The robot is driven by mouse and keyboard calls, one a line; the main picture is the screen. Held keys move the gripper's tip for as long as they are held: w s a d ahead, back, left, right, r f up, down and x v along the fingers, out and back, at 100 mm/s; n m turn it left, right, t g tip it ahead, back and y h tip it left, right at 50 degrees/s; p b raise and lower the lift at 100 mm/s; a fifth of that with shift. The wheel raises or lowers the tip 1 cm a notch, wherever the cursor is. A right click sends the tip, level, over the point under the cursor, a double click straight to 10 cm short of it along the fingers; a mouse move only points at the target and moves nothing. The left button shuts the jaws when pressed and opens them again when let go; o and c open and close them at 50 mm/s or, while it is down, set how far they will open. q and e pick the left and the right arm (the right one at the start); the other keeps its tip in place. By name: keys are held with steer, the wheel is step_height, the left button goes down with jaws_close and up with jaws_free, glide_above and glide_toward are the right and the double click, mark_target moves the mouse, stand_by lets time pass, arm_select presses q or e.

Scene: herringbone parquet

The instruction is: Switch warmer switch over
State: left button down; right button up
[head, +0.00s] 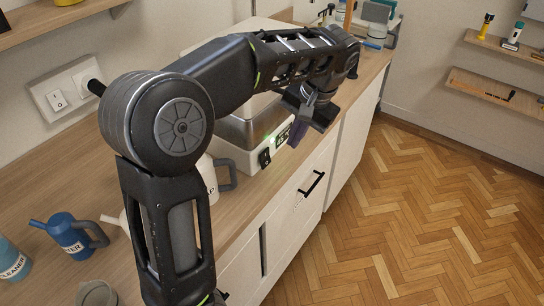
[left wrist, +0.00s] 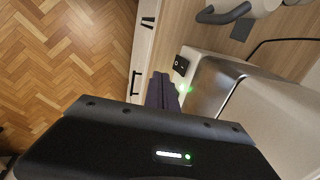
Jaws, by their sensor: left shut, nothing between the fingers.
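The warmer (head: 238,131) is a white and steel box on the wooden counter, partly hidden behind my left arm. Its front carries a black rocker switch (head: 265,157) and a lit green light. In the left wrist view the switch (left wrist: 181,65) shows a white mark, and the green light glows beside it. My left gripper (head: 297,134) has dark purple fingers. It is shut and empty in front of the warmer's front panel, to the right of the switch in the head view. In the left wrist view the fingertips (left wrist: 160,78) are close beside the switch, seemingly apart from it. My right gripper is out of view.
A wall socket plate (head: 57,100) with a plug is behind the counter. A white jug (head: 208,178), a blue watering can (head: 70,236) and a cleaner bottle (head: 12,262) stand to the left. Drawers with black handles (head: 312,184) are below. The parquet floor (head: 420,220) is clear.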

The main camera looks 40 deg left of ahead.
mark_target(265, 158)
arm_select(q)
steer(key=shift+f, duration=0.15)
steer(key=a+f+p, duration=0.1)
steer(key=a+f, duration=0.1)
steer(key=f, duration=0.1)
steer(key=a+f, duration=0.2)
steer(key=f, duration=0.1)
steer(key=a+f+p, duration=0.1)
steer(key=a+f, duration=0.1)
steer(key=f, duration=0.2)
steer(key=shift+s+p, duration=0.1)
steer(key=shift+p, duration=0.2)
steer(key=shift+a+f, duration=0.15)
steer(key=shift+a, duration=0.15)
